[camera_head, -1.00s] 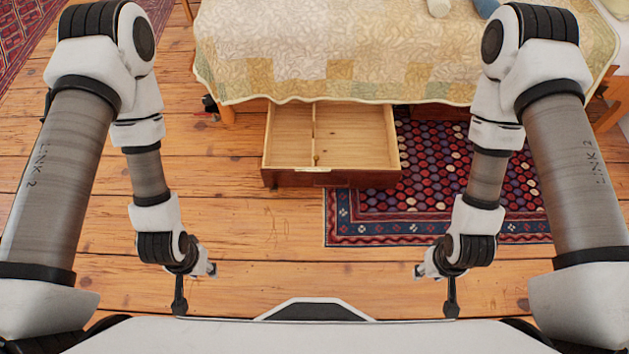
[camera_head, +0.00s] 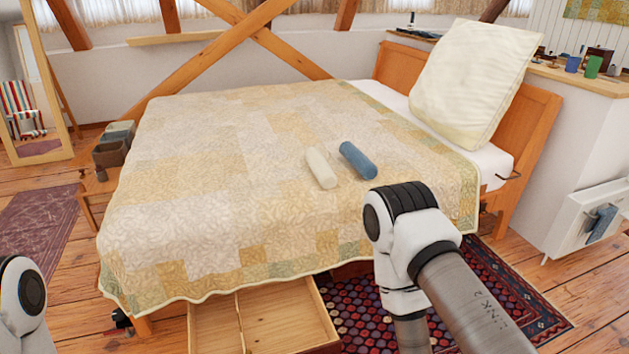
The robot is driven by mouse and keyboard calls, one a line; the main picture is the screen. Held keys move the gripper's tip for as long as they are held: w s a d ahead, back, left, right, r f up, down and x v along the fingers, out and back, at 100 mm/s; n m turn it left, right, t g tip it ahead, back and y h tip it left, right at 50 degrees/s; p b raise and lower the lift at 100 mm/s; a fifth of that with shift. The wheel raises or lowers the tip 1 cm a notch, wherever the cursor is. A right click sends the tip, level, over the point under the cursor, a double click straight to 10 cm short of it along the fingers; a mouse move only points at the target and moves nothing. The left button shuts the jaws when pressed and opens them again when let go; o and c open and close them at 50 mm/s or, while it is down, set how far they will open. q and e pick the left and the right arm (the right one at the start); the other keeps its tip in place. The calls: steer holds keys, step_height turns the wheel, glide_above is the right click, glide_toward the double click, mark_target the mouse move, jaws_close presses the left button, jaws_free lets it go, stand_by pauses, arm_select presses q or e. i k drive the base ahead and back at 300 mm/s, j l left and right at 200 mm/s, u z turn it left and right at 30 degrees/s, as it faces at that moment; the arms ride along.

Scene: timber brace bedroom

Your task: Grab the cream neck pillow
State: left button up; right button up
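The cream neck pillow (camera_head: 321,168) is a small roll lying on the patchwork quilt of the bed (camera_head: 210,180), right of the quilt's middle. A blue roll pillow (camera_head: 358,160) lies just to its right, with a small gap between them. My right arm reaches up from the bottom right, in front of the bed's near edge. Its gripper is below the picture. Only a piece of my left arm shows at the bottom left, and its gripper is out of view. Nothing covers the cream pillow.
An open, empty wooden drawer (camera_head: 285,318) juts out under the bed's near side. A large cream pillow (camera_head: 476,85) leans on the headboard.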

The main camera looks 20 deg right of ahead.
mark_target(328, 178)
steer(key=i+l, duration=0.4)
steer(key=l, duration=0.2)
steer(key=i+l, duration=0.4)
steer(key=l, duration=0.15)
steer(key=i+l, duration=0.4)
steer(key=l, duration=0.2)
steer(key=i+l+z, duration=0.1)
steer(key=i+l, duration=1.5)
steer(key=i, duration=0.1)
